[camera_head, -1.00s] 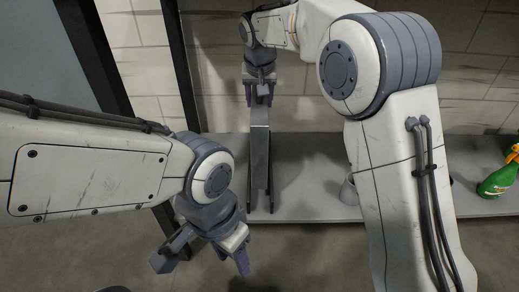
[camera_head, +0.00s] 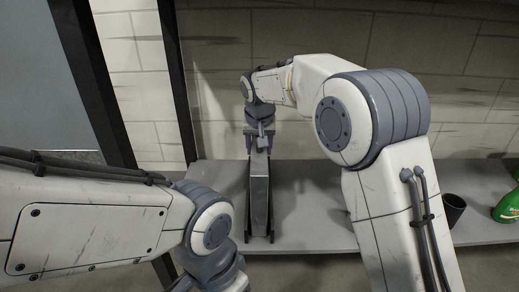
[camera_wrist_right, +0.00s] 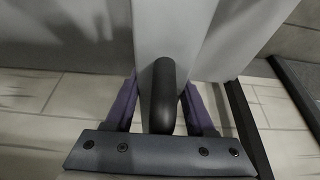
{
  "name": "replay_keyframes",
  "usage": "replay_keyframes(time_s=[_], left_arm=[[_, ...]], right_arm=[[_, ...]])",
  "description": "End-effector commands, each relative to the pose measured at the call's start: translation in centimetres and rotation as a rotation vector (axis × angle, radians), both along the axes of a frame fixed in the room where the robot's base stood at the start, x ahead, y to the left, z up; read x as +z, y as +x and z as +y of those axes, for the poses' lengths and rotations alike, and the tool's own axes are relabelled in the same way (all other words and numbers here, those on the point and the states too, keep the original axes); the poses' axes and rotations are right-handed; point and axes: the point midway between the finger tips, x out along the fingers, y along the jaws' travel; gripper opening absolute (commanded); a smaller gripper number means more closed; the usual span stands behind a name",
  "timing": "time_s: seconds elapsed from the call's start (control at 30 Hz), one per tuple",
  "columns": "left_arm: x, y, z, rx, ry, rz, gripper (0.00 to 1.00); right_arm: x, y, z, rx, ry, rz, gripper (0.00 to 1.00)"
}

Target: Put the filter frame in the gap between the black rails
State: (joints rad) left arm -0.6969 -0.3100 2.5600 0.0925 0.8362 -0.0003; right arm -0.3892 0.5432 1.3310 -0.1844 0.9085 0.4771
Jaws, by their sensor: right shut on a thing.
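My right gripper (camera_head: 260,152) is at the back of the grey shelf, above a narrow upright grey piece. In the right wrist view its purple fingers (camera_wrist_right: 163,118) are shut around a black handle (camera_wrist_right: 163,88) on a pale grey panel, which I take as the filter frame (camera_wrist_right: 172,25). In the head view the frame (camera_head: 259,172) shows nearly edge-on. Dark upright strips, likely the black rails (camera_head: 271,215), flank its lower front. I cannot tell how deep it sits between them. My left arm is at the lower left, its fingertips out of the picture.
The grey shelf (camera_head: 315,225) is bare just right of the rails. A dark cup (camera_head: 453,209) and a green bottle (camera_head: 508,207) stand farther right. A black post (camera_head: 178,85) rises left of the rails, and a tiled wall (camera_head: 330,35) stands behind.

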Motion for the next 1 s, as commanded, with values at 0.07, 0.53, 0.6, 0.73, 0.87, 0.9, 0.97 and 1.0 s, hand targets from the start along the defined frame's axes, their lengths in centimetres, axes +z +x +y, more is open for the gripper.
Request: replay_keyframes(time_s=[0.07,0.53,0.6,0.73,0.87,0.9,0.97,1.0], left_arm=[[0.0,0.0,0.0,0.000,0.000,0.000,0.50],[0.1,0.0,0.0,0.000,0.000,0.000,0.50],[0.9,0.0,0.0,0.000,0.000,0.000,0.50],[2.7,0.0,0.0,0.000,0.000,0.000,0.50],[4.4,0.0,0.0,0.000,0.000,0.000,0.50],[4.9,0.0,0.0,0.000,0.000,0.000,0.50],[5.5,0.0,0.0,0.000,0.000,0.000,0.50],[5.9,0.0,0.0,0.000,0.000,0.000,0.50]], right_arm=[[-0.2,0.0,0.0,0.000,0.001,-0.002,0.00],[0.3,0.0,0.0,0.000,0.000,0.000,0.85],[1.3,-0.4,0.0,0.001,0.000,0.001,0.85],[3.8,-1.3,0.0,0.001,0.000,0.000,0.85],[6.6,-2.4,0.0,0.001,0.000,-0.001,0.85],[7.4,-2.7,0.0,0.001,0.000,-0.001,0.85],[8.4,-3.2,0.0,0.001,0.000,0.000,0.85],[9.0,-3.5,0.0,0.001,0.000,-0.001,0.85]])
